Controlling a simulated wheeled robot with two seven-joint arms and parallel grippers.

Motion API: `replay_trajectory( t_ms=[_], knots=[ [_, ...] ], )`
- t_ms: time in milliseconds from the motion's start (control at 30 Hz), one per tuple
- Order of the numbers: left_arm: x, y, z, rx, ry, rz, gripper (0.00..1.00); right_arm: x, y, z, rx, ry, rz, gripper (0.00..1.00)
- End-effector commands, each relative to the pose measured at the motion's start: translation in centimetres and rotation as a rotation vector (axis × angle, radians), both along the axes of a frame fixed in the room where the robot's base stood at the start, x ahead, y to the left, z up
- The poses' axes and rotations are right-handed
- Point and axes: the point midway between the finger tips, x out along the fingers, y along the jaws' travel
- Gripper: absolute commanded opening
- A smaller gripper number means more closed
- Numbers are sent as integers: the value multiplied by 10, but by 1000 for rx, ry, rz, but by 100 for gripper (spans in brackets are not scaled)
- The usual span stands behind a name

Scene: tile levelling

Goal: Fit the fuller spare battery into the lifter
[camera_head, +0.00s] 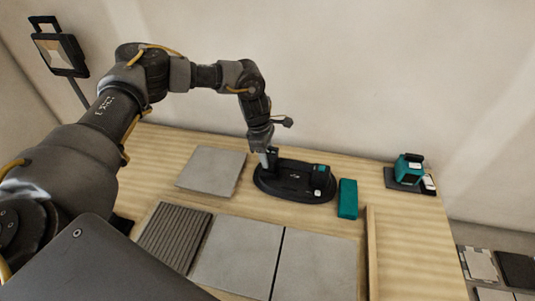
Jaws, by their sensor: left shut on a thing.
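A black oval device (292,183), which looks like the lifter, lies flat on the wooden table. A dark upright block with a teal patch (320,173) stands at its right end, with a small white spot (317,192) below. My left gripper (267,159) points down at the device's left end, shut on a small dark block (273,154). I cannot tell whether this block is a battery or part of the lifter. A teal block (347,199) lies just right of the device. My right gripper is not in view. No charge marks can be read.
A teal and black unit (408,169) stands on a dark base at the right, beside a small white-faced item (429,184). Grey tiles (212,170) and a ribbed panel (174,236) lie around. A wooden strip (372,250) runs at front right. A lamp-like stand (58,50) is at back left.

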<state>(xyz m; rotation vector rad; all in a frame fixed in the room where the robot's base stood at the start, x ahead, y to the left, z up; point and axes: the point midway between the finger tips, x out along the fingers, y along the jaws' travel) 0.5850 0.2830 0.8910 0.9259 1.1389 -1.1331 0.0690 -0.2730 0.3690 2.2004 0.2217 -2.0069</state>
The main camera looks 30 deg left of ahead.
Motion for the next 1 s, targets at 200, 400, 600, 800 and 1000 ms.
replay_trajectory(
  t_ms=[200, 400, 600, 800, 1000],
  knots=[
    [0, 0, 0, -1, -1, 0, 24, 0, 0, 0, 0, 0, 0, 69],
    [0, 0, 0, -1, -1, 0, 24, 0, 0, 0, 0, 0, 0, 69],
    [0, 0, -3, -1, 0, 0, 24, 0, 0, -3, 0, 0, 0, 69],
    [0, 0, -6, -1, 0, 0, 24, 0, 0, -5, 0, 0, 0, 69],
    [0, 0, -9, 0, 0, 0, 24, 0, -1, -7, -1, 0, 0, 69]
  ],
)
